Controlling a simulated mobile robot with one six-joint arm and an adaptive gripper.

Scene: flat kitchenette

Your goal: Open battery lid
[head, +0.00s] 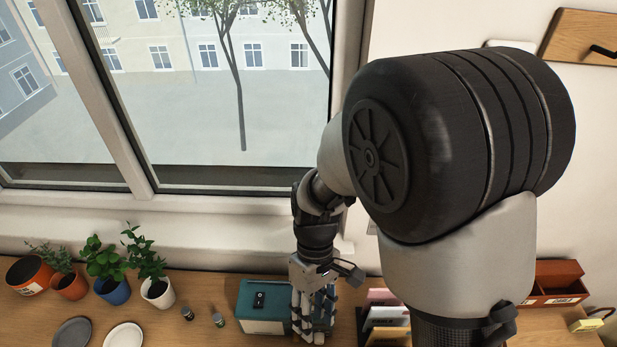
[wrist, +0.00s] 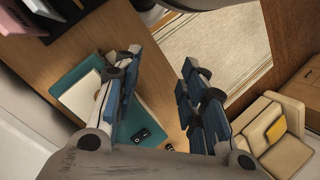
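A teal box (head: 256,323) stands on the wooden counter, left of my gripper (head: 312,325) in the head view. A black switch (head: 259,299) is on its top. In the wrist view the teal box (wrist: 86,68) lies behind the left finger, with a pale panel (wrist: 72,98) on one side and the black switch (wrist: 141,133) near the bottom. I cannot tell for sure whether this panel is the battery lid. My gripper (wrist: 160,66) is open, its blue-padded fingers apart with nothing between them. The left finger overlaps the box in view; contact is unclear.
Two small batteries (head: 187,313) (head: 218,319) stand left of the box. Potted plants (head: 108,270) line the window side, with grey and white plates (head: 124,336) in front. A holder with books (head: 385,318) stands close right of my gripper. The window (head: 200,100) is behind.

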